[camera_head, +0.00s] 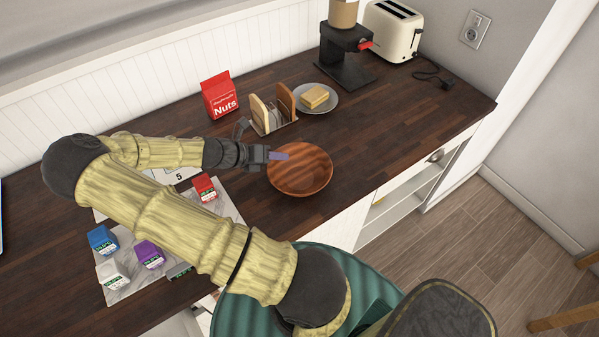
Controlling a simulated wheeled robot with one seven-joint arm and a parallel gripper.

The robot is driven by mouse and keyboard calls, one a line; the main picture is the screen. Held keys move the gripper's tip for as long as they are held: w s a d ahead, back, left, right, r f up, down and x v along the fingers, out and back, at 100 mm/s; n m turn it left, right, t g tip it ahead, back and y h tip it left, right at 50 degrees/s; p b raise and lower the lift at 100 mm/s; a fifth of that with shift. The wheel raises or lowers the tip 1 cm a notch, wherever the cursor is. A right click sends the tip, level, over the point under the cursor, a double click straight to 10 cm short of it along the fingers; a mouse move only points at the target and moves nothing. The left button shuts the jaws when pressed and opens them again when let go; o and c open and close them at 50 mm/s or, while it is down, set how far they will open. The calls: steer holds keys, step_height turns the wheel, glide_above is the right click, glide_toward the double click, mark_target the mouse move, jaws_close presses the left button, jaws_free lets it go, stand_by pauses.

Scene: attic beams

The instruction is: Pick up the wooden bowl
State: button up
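The wooden bowl (301,178) is round, reddish-brown and empty. It stands upright on the dark wooden counter, right of the middle of the head view. My gripper (262,146) is at the bowl's upper left side. One dark finger points up and away on the far side. The other reaches toward the bowl, and its pale purple tip overlaps the bowl's rim in the picture. The fingers look spread apart with nothing between them. I cannot tell whether the tip touches the bowl.
Behind the bowl are a toast rack (272,122), a plate (331,107) with a yellow block and a red Nuts bag (219,95). A coffee maker (345,62) and toaster (393,30) stand farther back. Small coloured boxes (149,254) lie left. Counter right of the bowl is clear.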

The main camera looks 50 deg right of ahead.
jaws_close()
stand_by(0.3)
step_height(320, 180, up, 10)
steer(key=shift+r+b, duration=0.1)
steer(key=shift+b, duration=0.35)
stand_by(0.6)
